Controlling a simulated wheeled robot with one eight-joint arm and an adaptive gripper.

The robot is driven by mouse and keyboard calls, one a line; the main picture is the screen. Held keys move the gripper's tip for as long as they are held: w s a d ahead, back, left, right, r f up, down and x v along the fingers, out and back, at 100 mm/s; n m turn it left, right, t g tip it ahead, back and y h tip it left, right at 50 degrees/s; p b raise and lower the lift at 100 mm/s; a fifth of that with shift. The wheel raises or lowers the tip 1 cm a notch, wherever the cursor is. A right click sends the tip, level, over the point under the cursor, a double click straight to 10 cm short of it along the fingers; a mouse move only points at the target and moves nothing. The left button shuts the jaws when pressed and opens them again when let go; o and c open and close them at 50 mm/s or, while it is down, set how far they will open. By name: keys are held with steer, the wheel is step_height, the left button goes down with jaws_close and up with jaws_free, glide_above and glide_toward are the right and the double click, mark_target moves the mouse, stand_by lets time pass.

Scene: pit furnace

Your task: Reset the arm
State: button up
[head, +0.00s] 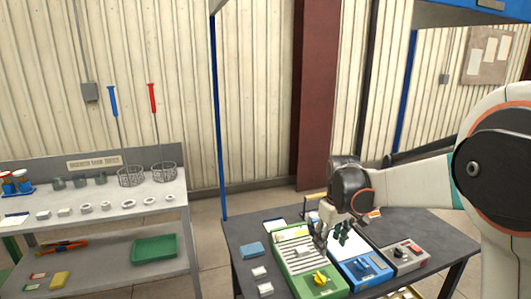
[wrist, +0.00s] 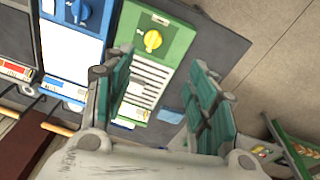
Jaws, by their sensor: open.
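My gripper (head: 334,236) hangs at the end of my arm above the dark table (head: 243,230) on the right side of the head view. In the wrist view my gripper (wrist: 165,95) shows its two green-padded fingers spread apart with nothing between them. Below it lies a green panel (head: 318,282) with a yellow knob, also in the wrist view (wrist: 174,52). A blue panel (head: 368,271) with a blue knob lies beside it, and a grey panel (head: 404,254) is further right.
A grey bench (head: 170,192) at left carries wire baskets (head: 131,176) with blue and red handles, cups and small pale parts. A green tray (head: 155,248) is on its lower shelf. A blue post (head: 217,120) stands at the table's left back. Floor shows between bench and table.

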steer(key=s+r+m+t, duration=0.3)
steer(key=s+r, duration=0.6)
steer(key=s, duration=0.6)
steer(key=s+f+m+t, duration=0.1)
steer(key=s+m+t, duration=0.1)
steer(key=s, duration=1.1)
steer(key=shift+s+f+t, duration=0.35)
steer(key=shift+s+t, duration=0.05)
